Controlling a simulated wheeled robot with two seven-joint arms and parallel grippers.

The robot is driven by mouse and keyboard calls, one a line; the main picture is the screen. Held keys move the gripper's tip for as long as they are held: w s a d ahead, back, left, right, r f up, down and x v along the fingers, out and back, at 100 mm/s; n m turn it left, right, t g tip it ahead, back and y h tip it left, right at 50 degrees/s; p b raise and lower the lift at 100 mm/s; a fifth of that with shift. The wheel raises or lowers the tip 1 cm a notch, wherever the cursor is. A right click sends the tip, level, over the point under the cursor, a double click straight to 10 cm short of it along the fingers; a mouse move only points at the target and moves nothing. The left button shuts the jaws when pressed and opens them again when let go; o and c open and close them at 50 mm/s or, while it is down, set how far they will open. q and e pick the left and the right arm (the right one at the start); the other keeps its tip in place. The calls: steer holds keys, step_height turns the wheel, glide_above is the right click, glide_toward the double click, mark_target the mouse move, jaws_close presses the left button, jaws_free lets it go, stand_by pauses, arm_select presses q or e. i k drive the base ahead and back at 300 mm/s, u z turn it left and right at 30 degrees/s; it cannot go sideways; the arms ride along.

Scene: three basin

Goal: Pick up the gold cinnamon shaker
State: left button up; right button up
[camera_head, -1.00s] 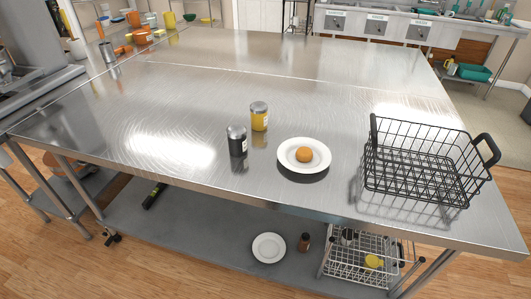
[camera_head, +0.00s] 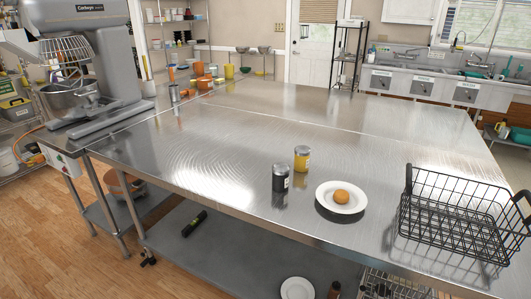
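The gold cinnamon shaker (camera_head: 301,159) stands upright on the steel table, a yellow-gold cylinder with a silvery lid and a pale label. A black shaker (camera_head: 280,178) with a grey lid stands just in front of it and to its left, close beside it. Neither of my grippers shows in the head view, so their state and position are hidden.
A white plate (camera_head: 355,196) with an orange-brown round item (camera_head: 341,196) lies right of the shakers. A black wire basket (camera_head: 452,243) stands at the table's right. A large mixer (camera_head: 90,75) is at left. The steel table (camera_head: 200,150) is clear left of the shakers.

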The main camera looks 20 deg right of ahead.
mark_target(302, 152)
steer(key=u, duration=0.1)
steer(key=i, duration=1.05)
steer(key=z, duration=0.5)
